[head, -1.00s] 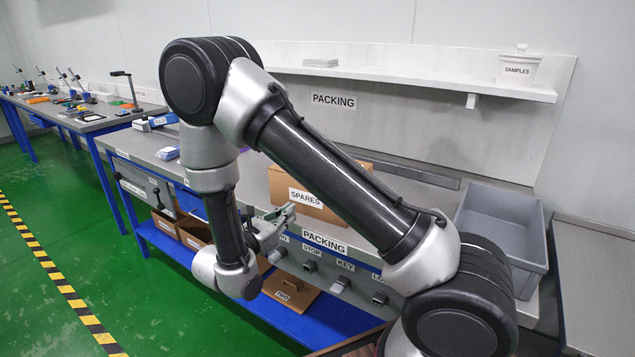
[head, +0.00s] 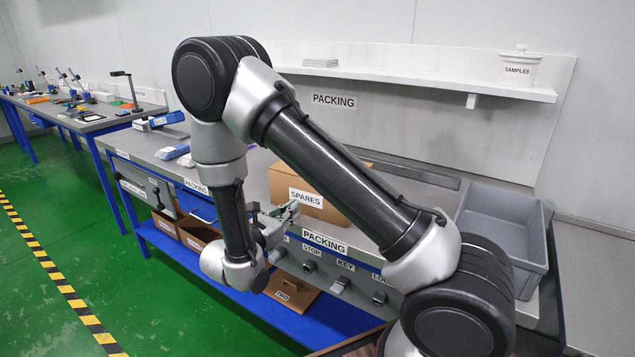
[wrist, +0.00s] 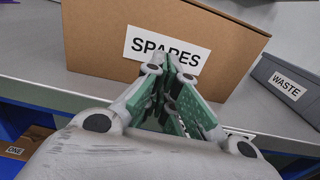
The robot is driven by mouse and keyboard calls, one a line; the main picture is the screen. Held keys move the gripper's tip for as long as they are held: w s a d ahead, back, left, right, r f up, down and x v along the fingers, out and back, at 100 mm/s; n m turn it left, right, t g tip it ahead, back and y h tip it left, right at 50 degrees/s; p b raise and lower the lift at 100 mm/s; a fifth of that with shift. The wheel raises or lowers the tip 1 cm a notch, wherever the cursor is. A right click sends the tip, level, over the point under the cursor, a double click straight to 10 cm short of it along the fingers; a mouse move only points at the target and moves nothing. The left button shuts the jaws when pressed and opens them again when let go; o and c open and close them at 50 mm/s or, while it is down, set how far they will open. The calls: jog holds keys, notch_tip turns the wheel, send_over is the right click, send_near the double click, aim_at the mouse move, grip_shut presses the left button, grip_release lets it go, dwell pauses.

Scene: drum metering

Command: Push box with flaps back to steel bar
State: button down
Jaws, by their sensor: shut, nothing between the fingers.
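The cardboard box (head: 303,199) with a SPARES label stands on the packing bench, partly hidden behind my arm in the head view. In the wrist view the box (wrist: 95,35) fills the upper middle, its labelled face towards me. My gripper (head: 292,208) is shut and empty, its tips in front of the box's label. In the wrist view the gripper (wrist: 172,62) overlaps the lower part of the label; I cannot tell whether it touches. The steel bar (head: 405,172) lies along the back of the bench, behind the box, partly hidden by my arm. The box's flaps are not clearly seen.
A grey tray (head: 500,232) stands to the right on the bench; a WASTE label shows on it in the wrist view (wrist: 290,95). Labelled controls (head: 340,284) line the bench front. A shelf (head: 420,83) runs above. Small items (head: 173,152) lie at the bench's left.

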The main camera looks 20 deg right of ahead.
aim_at(304, 202)
jog(key=shift+x, duration=1.5)
jog(key=shift+x, duration=2.5)
jog(key=shift+w+d, duration=0.1)
jog(key=shift+w+d, duration=0.3)
jog(key=shift+d, duration=0.2)
jog(key=v, duration=1)
